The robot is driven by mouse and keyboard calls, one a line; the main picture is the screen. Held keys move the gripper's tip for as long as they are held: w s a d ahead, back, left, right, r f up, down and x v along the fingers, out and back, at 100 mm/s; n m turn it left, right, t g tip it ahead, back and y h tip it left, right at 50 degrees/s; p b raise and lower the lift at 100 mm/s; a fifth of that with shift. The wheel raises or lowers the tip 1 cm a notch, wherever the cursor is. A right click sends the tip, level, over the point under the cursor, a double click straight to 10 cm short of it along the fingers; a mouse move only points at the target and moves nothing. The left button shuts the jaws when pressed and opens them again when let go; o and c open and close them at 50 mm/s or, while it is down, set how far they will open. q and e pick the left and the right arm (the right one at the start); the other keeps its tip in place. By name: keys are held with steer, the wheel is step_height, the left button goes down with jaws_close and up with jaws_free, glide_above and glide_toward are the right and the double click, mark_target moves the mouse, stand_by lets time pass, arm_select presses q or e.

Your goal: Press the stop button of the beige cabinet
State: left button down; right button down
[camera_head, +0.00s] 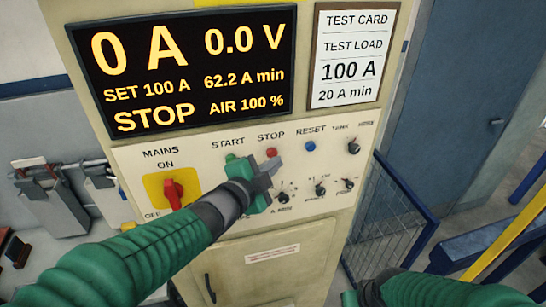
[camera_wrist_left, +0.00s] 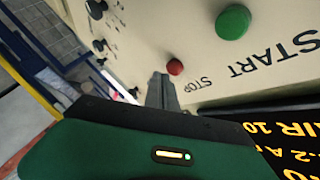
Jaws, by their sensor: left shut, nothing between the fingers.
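The beige cabinet (camera_head: 300,228) fills the middle of the head view. Its red stop button (camera_head: 271,152) sits under the STOP label, between the green start button and the blue reset button. My left gripper (camera_head: 272,166) is shut and empty, its tips just below the stop button in the head view. In the left wrist view the shut fingers (camera_wrist_left: 160,80) point at the panel close beside the red stop button (camera_wrist_left: 175,67). I cannot tell whether they touch the panel. Only a bit of my right gripper's body shows at the bottom edge; its fingers are hidden.
The display (camera_head: 190,65) reads 0 A, 0.0 V and STOP. The green start button (camera_wrist_left: 233,22) is close to the stop button. A red mains switch (camera_head: 172,190), a blue reset button (camera_head: 310,146) and several black knobs share the panel. A mesh fence (camera_head: 390,215) stands right.

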arm_select(q)
steer(key=shift+s, duration=0.25)
steer(key=s+b, duration=0.2)
steer(key=s+d+b, duration=0.1)
steer(key=s+b, duration=0.1)
steer(key=s, duration=0.1)
steer(key=shift+d, duration=0.15)
steer(key=shift+w, duration=0.15)
stand_by(0.4)
